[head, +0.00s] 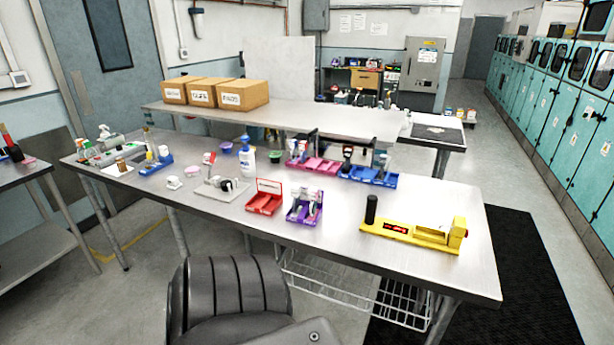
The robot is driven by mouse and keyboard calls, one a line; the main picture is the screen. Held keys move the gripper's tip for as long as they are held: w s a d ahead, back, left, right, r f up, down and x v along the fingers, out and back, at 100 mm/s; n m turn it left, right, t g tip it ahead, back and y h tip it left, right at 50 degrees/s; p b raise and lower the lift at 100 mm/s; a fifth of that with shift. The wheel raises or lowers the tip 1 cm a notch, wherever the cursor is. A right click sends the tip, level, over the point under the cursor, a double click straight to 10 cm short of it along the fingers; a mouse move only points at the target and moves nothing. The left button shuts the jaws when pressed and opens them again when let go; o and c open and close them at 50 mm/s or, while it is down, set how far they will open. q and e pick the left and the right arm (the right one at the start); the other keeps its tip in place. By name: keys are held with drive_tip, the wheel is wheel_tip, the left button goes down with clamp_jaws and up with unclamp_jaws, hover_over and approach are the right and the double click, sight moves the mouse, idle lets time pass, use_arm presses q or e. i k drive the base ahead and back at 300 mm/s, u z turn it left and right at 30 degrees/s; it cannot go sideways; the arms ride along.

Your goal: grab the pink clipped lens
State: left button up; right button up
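I cannot make out a pink clipped lens for certain at this distance. Pink things on the metal table (350,232) are a pink tray (322,166) with small items at the back middle and a small pale pink round piece (192,171) left of centre. A purple holder (304,214) with light and dark upright items stands near the front edge, and what is in it is too small to name. Neither of my grippers is in view.
A red open box (264,199) stands left of the purple holder, a yellow fixture (415,233) to the right. A blue tray (370,176), a white bottle (247,162) and small parts crowd the back.

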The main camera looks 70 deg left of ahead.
sight(313, 193)
drive_tip(key=u, duration=0.65)
drive_tip(key=i, duration=0.6)
drive_tip(key=u, duration=0.75)
